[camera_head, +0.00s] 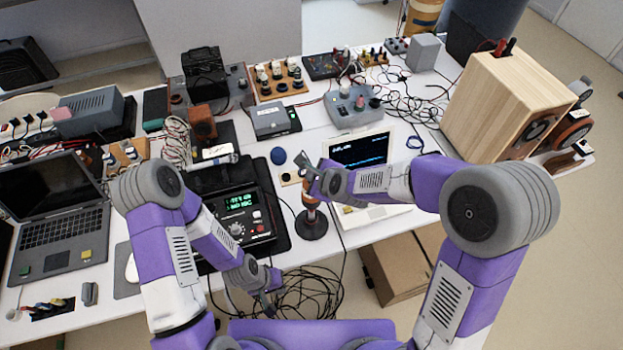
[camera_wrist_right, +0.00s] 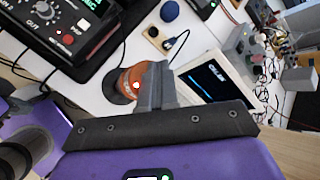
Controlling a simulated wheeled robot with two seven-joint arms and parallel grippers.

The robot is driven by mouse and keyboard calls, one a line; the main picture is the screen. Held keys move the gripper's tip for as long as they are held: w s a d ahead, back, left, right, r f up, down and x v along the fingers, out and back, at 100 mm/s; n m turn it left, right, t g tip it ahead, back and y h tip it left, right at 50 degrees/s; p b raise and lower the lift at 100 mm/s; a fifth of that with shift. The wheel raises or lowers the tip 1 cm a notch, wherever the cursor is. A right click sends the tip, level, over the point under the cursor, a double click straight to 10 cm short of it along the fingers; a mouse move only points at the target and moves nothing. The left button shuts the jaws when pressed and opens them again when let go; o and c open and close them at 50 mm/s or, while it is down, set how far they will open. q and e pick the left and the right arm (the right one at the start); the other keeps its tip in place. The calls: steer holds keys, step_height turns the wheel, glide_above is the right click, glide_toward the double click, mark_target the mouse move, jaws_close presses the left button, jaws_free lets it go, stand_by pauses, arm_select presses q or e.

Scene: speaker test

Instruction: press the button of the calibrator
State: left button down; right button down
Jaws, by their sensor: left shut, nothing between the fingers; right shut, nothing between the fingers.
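The calibrator looks to be the small upright orange device (camera_head: 309,214) on a round dark base at the table's front edge. In the right wrist view its orange body (camera_wrist_right: 128,80) shows with a small red glowing spot beside my fingers. My right gripper (camera_head: 308,180) is shut and empty, at the calibrator's top; it also shows in the right wrist view (camera_wrist_right: 156,82), overlapping the orange body. I cannot tell whether they touch. My left gripper (camera_head: 270,306) is shut and empty, low in front of the table edge, away from the calibrator.
A black meter with green digits (camera_head: 240,212) stands left of the calibrator. A white instrument with a dark screen (camera_head: 358,152) is behind my right forearm. A blue ball (camera_head: 278,156) lies behind. A wooden speaker (camera_head: 508,105) stands right. Cables (camera_head: 312,290) hang below the front edge.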

steer(key=shift+r+p, duration=0.85)
steer(key=shift+r, duration=0.1)
step_height(320, 180, up, 6)
steer(key=p, duration=0.5)
steer(key=shift+s+f, duration=0.1)
stand_by(0.3)
